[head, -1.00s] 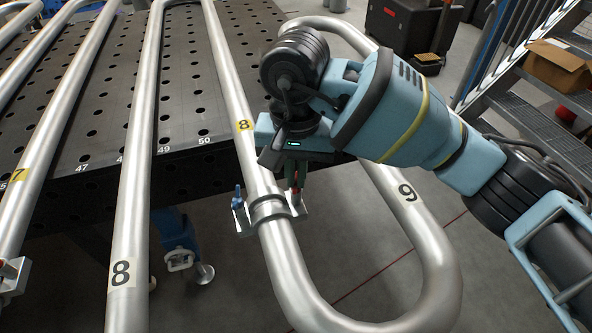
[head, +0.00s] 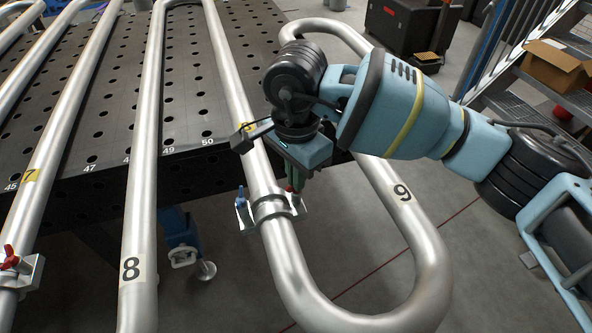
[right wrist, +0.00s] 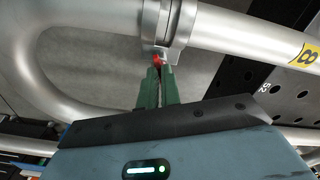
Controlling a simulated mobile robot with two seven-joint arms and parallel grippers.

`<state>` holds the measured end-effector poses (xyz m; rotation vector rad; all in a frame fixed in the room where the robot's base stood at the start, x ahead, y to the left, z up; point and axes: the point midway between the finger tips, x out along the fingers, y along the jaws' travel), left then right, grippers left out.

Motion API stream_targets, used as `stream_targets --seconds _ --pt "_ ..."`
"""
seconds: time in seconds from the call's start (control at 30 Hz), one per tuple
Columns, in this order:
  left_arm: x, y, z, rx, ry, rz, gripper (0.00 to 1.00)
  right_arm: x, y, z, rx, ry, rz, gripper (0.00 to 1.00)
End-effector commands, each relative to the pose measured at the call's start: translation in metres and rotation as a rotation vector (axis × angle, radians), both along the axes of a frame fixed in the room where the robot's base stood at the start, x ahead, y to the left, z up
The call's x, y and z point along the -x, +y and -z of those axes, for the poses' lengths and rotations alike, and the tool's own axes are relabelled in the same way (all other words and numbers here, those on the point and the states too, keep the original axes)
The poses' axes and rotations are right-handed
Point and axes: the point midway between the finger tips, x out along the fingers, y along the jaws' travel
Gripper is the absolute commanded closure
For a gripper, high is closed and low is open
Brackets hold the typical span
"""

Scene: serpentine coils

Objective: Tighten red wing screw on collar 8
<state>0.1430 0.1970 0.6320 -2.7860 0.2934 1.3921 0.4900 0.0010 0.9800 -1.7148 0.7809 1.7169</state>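The collar (head: 270,209) is a metal clamp around the silver pipe, just below a yellow 8 tag (head: 249,128) that my wrist partly hides. A blue wing screw (head: 241,197) stands on its left side. The red wing screw (head: 290,188) is on its right side, mostly hidden behind my fingers. My right gripper (head: 295,180) reaches down to it from above. In the right wrist view, the green fingers (right wrist: 158,82) are close together with the red wing (right wrist: 157,61) between their tips, beside the collar (right wrist: 172,30). My left gripper is not in view.
A second collar with a red wing screw (head: 9,257) is at the left edge. The perforated black table (head: 190,110) lies behind.

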Motion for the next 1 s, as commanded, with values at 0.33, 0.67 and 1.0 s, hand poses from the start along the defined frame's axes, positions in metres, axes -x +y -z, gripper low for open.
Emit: stream_targets --seconds 0.33,0.67,1.0 --pt "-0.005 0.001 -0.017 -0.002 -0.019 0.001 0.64 -0.001 0.000 -0.006 -0.001 -0.007 0.330 1.00" --pt "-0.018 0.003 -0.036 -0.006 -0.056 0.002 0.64 -0.001 0.000 -0.008 -0.005 -0.010 0.644 1.00" --pt "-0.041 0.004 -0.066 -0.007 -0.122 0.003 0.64 -0.002 0.000 -0.010 -0.007 -0.014 0.967 1.00"
